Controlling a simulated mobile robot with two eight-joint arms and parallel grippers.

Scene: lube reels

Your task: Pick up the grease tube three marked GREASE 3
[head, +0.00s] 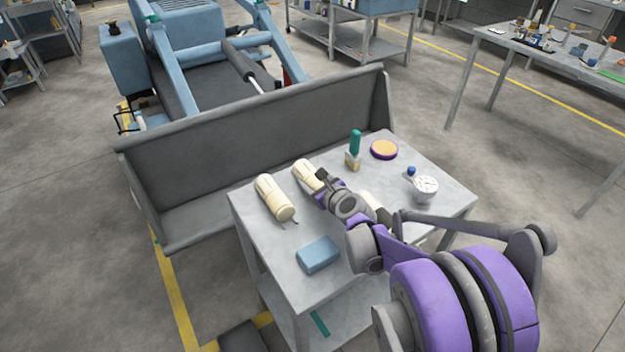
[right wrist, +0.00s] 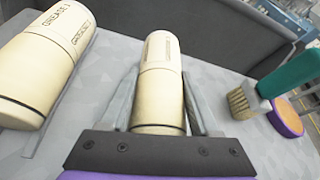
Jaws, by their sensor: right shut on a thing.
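A cream grease tube (head: 306,174) lies on the grey table, and my right gripper (head: 322,184) is shut on it. In the right wrist view this tube (right wrist: 160,80) sits between the two fingers of the gripper (right wrist: 160,95); its label is too faint to read. A second cream tube (head: 273,197) lies to its left; in the right wrist view this tube (right wrist: 45,60) has lettering that looks like GREASE 1. A third cream object (head: 367,201), perhaps another tube, is mostly hidden behind my right arm. My left gripper is not in view.
A green-handled brush (head: 355,143) stands right of the held tube, near a purple-rimmed orange disc (head: 384,150). A gauge (head: 426,186) and a small blue ball (head: 411,171) are further right. A blue block (head: 319,255) lies in front. A grey panel (head: 260,140) rises behind the table.

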